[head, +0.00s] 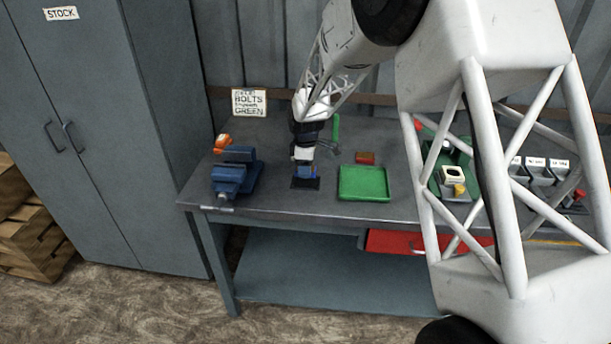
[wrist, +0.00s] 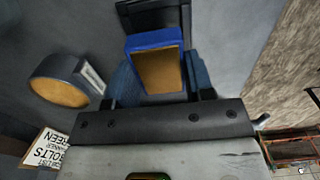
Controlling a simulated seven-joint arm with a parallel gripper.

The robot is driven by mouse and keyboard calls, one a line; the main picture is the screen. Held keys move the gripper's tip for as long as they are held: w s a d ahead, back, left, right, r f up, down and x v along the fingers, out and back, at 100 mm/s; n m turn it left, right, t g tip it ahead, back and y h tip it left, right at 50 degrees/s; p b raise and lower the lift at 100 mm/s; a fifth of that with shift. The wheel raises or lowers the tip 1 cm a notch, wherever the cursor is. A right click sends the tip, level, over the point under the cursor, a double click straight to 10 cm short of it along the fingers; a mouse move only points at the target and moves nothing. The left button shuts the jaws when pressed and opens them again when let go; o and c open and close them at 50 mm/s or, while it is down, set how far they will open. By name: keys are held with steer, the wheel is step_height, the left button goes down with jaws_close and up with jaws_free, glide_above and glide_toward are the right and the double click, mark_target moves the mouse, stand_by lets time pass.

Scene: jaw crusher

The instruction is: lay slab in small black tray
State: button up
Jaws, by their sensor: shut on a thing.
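The slab is a small blue block with an orange-brown face, seen between my fingers in the wrist view (wrist: 158,72). In the head view its blue side (head: 306,172) shows just under my gripper (head: 305,168). My gripper points down and is shut on the slab. The small black tray (head: 303,185) lies on the bench directly below it; its dark rim (wrist: 150,18) shows behind the slab in the wrist view. The slab overlaps the tray in both views. I cannot tell whether it touches the tray floor.
A blue vise (head: 232,178) stands to the left, with an orange thing (head: 222,141) behind it. A bolts sign (head: 249,103) stands at the back.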

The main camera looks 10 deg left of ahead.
mark_target(305, 182)
steer(key=shift+f, duration=1.7)
steer(key=shift+f, duration=0.45)
